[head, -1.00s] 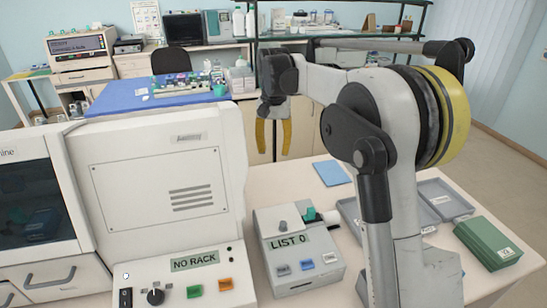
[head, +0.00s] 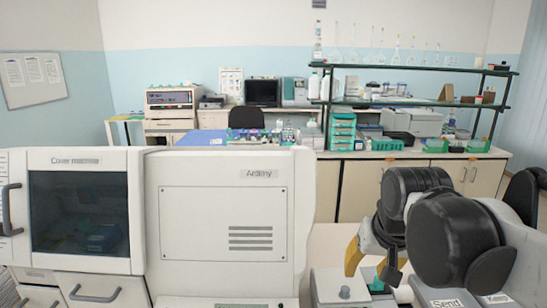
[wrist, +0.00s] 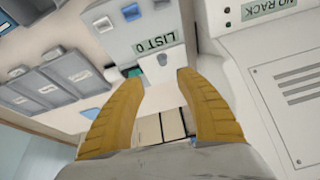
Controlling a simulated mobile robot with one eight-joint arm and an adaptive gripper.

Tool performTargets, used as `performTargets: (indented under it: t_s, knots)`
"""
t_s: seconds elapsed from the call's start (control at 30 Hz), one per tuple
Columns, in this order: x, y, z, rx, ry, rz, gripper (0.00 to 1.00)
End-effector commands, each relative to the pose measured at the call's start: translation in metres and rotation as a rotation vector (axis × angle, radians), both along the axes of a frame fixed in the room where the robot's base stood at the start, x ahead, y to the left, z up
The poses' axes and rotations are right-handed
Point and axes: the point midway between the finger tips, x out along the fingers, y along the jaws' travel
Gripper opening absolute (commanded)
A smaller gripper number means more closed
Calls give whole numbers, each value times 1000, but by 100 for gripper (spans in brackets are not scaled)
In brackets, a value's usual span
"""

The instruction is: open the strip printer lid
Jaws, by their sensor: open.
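The strip printer is the small pale box with a LIST 0 display, which shows in the wrist view (wrist: 135,22) turned upside down. Its top and grey knob show at the bottom of the head view (head: 343,291). The lid (wrist: 180,58) with the knob looks closed, lying flat. A teal part (wrist: 133,72) sits beside it. My gripper's yellow fingers (head: 370,266) are apart and empty, above the printer's right part in the head view. In the wrist view the fingertips (wrist: 158,77) lie on either side of the knob in the picture; the height gap is unclear.
The big white stainer (head: 225,225) stands left of the printer, close to it. Grey trays (wrist: 62,72) lie on the printer's other side. A grey item marked Send (head: 445,302) shows under my arm. A shelf and cabinets (head: 345,195) stand far behind.

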Motion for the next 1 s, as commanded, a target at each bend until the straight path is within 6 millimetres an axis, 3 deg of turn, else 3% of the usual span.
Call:
performTargets:
  t_s: [0.03,0.2,0.33,0.47,0.63,0.77,1.0]
  knots:
    - [-22,0,-22,-8,-31,17,42]
    - [-74,1,-71,-38,-136,77,42]
    - [-97,1,-98,-56,-186,106,42]
    - [-106,1,-110,-64,-209,117,42]
    - [-105,1,-107,-64,-206,117,42]
    - [-89,1,-90,-46,-156,90,42]
    - [-23,1,-47,13,53,-28,42]
